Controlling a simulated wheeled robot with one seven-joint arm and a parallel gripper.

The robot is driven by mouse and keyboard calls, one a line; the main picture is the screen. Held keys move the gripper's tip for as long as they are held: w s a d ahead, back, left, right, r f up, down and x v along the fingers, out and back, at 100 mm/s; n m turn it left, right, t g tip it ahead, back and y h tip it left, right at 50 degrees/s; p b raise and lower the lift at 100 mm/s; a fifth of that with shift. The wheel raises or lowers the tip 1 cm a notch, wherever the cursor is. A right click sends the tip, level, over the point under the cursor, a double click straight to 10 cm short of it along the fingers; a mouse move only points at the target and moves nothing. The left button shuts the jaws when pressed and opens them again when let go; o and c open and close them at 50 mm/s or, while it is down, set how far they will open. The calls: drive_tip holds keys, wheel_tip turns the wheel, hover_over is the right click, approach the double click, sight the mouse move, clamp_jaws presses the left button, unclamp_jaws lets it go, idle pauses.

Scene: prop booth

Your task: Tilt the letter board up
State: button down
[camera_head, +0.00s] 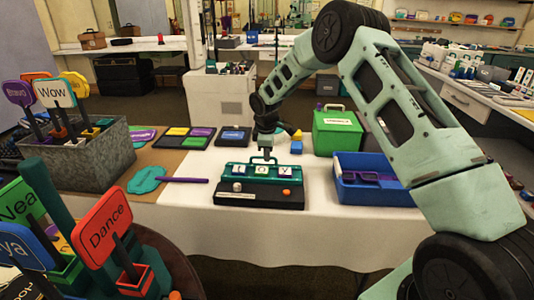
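The letter board (264,171) is a teal-framed panel with several white letter tiles. It sits on a dark base (262,194) that has a white knob and an orange knob on its front. The board stands near the front edge of the white-covered table. My gripper (264,158) points down at the top edge of the board, over its middle. The fingers are small and partly merge with the frame and handle there, so whether they are closed on it is not clear. The board looks leaned back at a low angle, though its exact tilt is hard to judge.
A blue bin (362,199) stands right of the board, and a green box (337,131) behind it. A purple stick (183,180) lies left. A grey box of signs (88,163) stands farther left. A red "Dance" sign (104,222) is in the near left.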

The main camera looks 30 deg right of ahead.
drive_tip(key=shift+s+a+r+b, duration=0.1)
drive_tip(key=shift+b, duration=0.3)
drive_tip(key=t+b, duration=0.1)
drive_tip(key=b, duration=0.1)
drive_tip(key=s+a+r+t+h+b, duration=0.1)
drive_tip(key=b, duration=0.2)
drive_tip(key=s+t+h+b, duration=0.1)
drive_tip(key=b, duration=0.2)
drive_tip(key=shift+s+a+r, duration=0.1)
drive_tip(key=shift+a+r, duration=0.15)
drive_tip(key=shift+s+a+r+t+h+b, duration=0.2)
drive_tip(key=shift+s+r+t+h+b, duration=0.15)
drive_tip(key=shift+b, duration=0.35)
drive_tip(key=shift+r, duration=0.15)
drive_tip(key=shift+s+a+r+b, duration=0.2)
drive_tip(key=shift+s+a+b, duration=0.05)
drive_tip(key=shift+s+b, duration=0.15)
drive_tip(key=shift+s+a+f, duration=0.1)
drive_tip(key=shift+s, duration=0.1)
drive_tip(key=c, duration=1.5)
unclamp_jaws()
drive_tip(key=shift+w, duration=0.1)
drive_tip(key=shift+r, duration=0.2)
